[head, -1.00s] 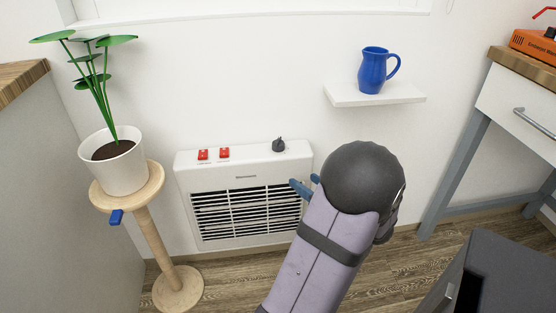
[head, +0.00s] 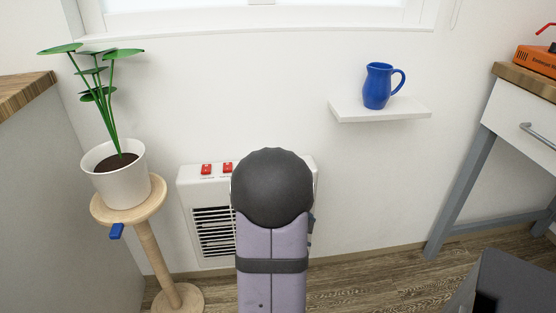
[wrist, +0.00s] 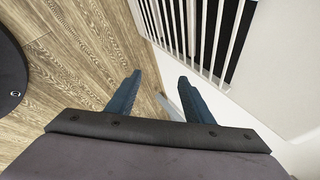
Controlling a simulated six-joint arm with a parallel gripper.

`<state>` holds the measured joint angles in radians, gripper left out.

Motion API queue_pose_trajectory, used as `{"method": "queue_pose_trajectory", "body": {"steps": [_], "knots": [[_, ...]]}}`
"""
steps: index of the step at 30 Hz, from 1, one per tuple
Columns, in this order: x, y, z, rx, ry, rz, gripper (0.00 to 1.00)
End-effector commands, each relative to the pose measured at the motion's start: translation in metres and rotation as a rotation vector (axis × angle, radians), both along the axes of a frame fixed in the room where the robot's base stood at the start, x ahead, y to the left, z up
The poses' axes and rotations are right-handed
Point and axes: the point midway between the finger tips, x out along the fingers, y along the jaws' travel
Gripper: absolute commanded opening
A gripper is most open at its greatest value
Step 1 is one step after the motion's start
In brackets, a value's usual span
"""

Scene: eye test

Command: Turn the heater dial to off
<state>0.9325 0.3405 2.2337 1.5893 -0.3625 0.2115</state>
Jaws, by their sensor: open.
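The white heater (head: 187,185) stands against the wall in the head view, with two red switches (head: 206,169) on its top at the left. My arm covers its right half, and the dial is hidden behind it. In the wrist view the heater's white slats (wrist: 206,35) cross the top, beyond the fingertips and to their right. My gripper (wrist: 160,76) is open, its two blue fingers apart with nothing between them. It is close to the heater's front, and I cannot tell whether it touches. The dial is not in the wrist view.
A potted plant (head: 113,174) stands on a round wooden stand (head: 150,205) left of the heater. A blue jug (head: 377,86) sits on a white wall shelf (head: 380,110) at the upper right. A desk (head: 520,105) is at the right. The wall between heater and shelf is clear.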

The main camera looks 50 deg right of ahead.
Motion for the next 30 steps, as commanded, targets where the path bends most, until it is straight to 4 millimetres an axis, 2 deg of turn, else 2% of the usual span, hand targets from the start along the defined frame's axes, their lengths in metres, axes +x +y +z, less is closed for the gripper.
{"method": "queue_pose_trajectory", "body": {"steps": [8, 14, 18, 24, 30], "knots": [[0.012, 0.005, 0.059, -0.249, 0.440, 0.192, 0.47], [0.032, 0.018, 0.121, -0.458, 0.725, 0.282, 0.47], [0.049, 0.036, 0.168, -0.606, 0.901, 0.314, 0.47], [0.091, 0.043, 0.180, -0.759, 1.129, 0.561, 0.47], [0.113, 0.050, 0.179, -0.834, 1.204, 0.667, 0.47]]}}
